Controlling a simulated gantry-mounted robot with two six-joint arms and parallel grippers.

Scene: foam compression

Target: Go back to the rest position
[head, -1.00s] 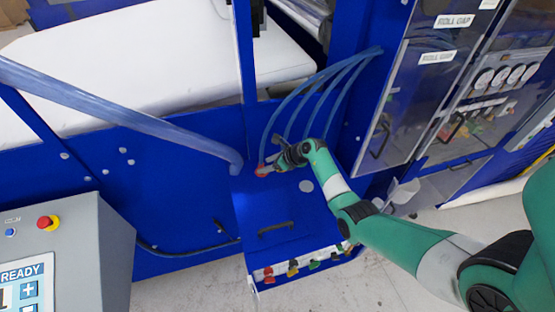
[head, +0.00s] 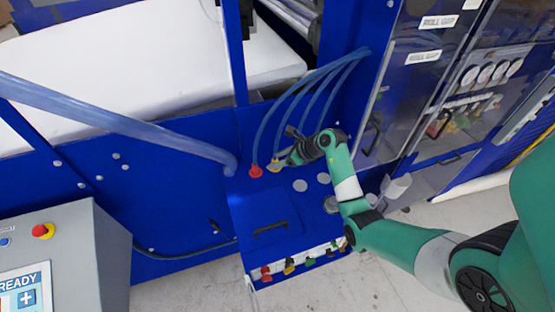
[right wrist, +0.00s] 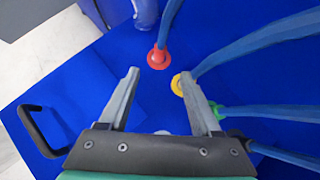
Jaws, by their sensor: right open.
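My right gripper (head: 283,162) is over the blue machine box in the head view, beside the hose connectors. In the right wrist view its two fingers (right wrist: 159,74) are spread apart with nothing between them. A red connector (head: 255,170) with a blue hose sits left of the gripper; it also shows beyond the fingertips in the right wrist view (right wrist: 158,58). A yellow connector (right wrist: 178,84) shows close to the right fingertip; I cannot tell whether they touch. A green connector (right wrist: 220,111) is partly behind the right finger. My left gripper is not in view.
Several blue hoses (head: 270,125) arch behind the gripper. The box lid has a black handle (head: 270,228). A clear-doored cabinet (head: 408,85) stands right of the arm. A grey control panel (head: 60,250) stands at lower left.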

